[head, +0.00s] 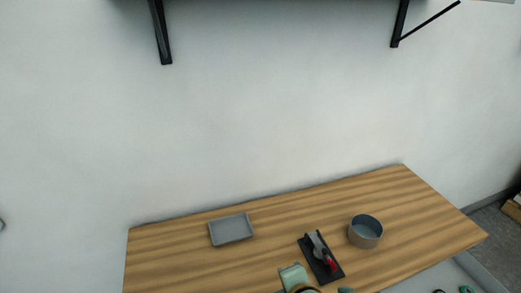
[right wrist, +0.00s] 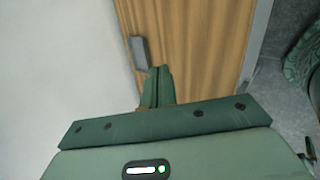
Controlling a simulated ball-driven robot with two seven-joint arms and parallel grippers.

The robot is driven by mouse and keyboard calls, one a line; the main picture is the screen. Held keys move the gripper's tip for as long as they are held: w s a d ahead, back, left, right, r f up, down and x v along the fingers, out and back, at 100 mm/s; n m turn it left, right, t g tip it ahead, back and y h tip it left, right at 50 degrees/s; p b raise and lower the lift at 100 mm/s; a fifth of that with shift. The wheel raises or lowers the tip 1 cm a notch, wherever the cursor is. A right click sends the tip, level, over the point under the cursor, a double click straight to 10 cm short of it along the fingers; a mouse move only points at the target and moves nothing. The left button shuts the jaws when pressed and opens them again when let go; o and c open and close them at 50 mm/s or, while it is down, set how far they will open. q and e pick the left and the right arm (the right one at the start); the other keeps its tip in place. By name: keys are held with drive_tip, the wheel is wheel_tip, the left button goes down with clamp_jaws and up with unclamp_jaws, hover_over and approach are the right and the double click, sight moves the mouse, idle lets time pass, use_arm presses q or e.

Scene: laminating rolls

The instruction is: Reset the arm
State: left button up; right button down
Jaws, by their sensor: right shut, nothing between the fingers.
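My right gripper (right wrist: 157,74) shows in the right wrist view as two green fingers closed together, with nothing visible between them. The fingers point toward the wooden table (right wrist: 187,28). A grey object (right wrist: 138,53) shows just beyond the fingertips on the left; I cannot tell whether they touch. In the head view, small green parts show at the bottom right edge, too cut off to tell what they are. My left gripper cannot be made out in either view.
On the table (head: 180,255) are a shallow grey tray (head: 231,229), a black tray (head: 333,272) holding a red-handled tool (head: 328,259), and a round grey pot (head: 365,231). The table's far right is clear.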

drive_tip(key=s+d+r+m+g+h, duration=0.1)
drive_tip(key=s+d+m+h, duration=0.1)
drive_tip(key=s+d+m, duration=0.45)
drive_tip(key=s+d+r+m+h, duration=0.15)
drive_tip(key=d+m, duration=0.25)
drive_tip(key=d, duration=0.5)
drive_tip(key=s+d+r+m+g+h, duration=0.1)
drive_tip(key=s+d+m+h, duration=0.3)
drive_tip(key=d, duration=0.4)
drive_tip(key=s+a+f+g+y+b, duration=0.1)
drive_tip(key=s+a+f+y+b, duration=0.1)
drive_tip(key=f, duration=1.3)
drive_tip(key=s+a+f+g+y+b, duration=0.1)
drive_tip(key=a+f+g+y+b, duration=0.15)
drive_tip(key=f, duration=1.15)
drive_tip(key=s+f+m+g+y+b, duration=0.1)
drive_tip(key=s+f+m+g+b, duration=0.1)
drive_tip(key=s+f, duration=1.8)
drive_tip(key=shift+s+f+m+b, duration=0.2)
drive_tip(key=shift+f+m+b, duration=0.4)
drive_tip(key=shift+f+m, duration=0.35)
